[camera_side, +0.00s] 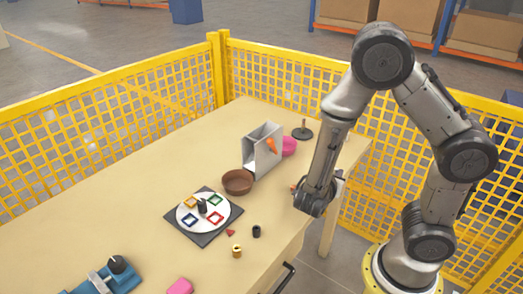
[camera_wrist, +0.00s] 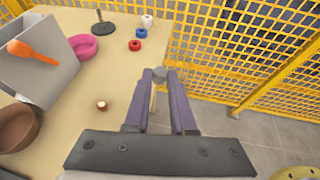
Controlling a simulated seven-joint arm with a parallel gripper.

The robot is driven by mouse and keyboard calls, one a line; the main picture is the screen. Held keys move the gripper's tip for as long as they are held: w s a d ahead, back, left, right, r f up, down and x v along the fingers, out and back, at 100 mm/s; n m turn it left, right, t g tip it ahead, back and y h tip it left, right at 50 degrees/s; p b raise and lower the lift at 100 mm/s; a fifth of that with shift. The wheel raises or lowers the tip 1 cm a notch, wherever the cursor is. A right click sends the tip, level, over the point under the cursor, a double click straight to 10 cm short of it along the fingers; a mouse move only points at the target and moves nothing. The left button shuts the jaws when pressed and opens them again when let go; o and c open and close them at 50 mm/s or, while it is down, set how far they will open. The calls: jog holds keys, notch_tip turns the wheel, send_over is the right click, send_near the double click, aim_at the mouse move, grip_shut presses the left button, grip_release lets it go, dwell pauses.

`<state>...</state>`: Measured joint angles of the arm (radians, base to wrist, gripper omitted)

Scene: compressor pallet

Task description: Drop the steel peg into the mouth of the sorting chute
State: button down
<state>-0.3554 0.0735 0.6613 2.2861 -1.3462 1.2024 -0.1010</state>
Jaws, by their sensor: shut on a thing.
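The sorting chute (camera_side: 258,163) is a grey sheet-metal box with an open top, standing toward the far end of the table. In the wrist view the chute (camera_wrist: 58,88) is at upper left, with an orange spoon-shaped part (camera_wrist: 32,50) across it. My gripper (camera_side: 311,203) is to the right of the chute and apart from it, by the table's right edge. In the wrist view my gripper (camera_wrist: 159,82) is shut on a grey round-ended piece, the steel peg (camera_wrist: 159,74). Most of the peg is hidden by the fingers; in the side view I cannot make it out.
A brown bowl (camera_side: 237,182) stands in front of the chute; a pink bowl (camera_wrist: 84,46) and a dark stand (camera_wrist: 103,27) are behind it. A small brown-and-white piece (camera_wrist: 101,106) lies between chute and gripper. A yellow mesh fence (camera_wrist: 225,70) borders the table.

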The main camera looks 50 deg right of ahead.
jog(key=shift+r, duration=0.1)
jog(key=w+a+r+m+g, duration=0.1)
jog(key=w+r, duration=0.3)
jog(key=w, duration=0.5)
jog(key=w+a+r+m+g, duration=0.1)
jog(key=w+a+r, duration=0.1)
jog(key=w+r, duration=0.5)
jog(key=w+d+f+m+g, duration=0.1)
jog(key=w+d, duration=0.1)
jog(key=w, duration=0.4)
jog(key=w+d+f+m+g, duration=0.1)
jog(key=w+d+g, duration=0.1)
jog(key=w, duration=0.4)
jog(key=shift+x, duration=0.9)
jog(key=shift+w, duration=0.25)
jog(key=shift+f, duration=2.7)
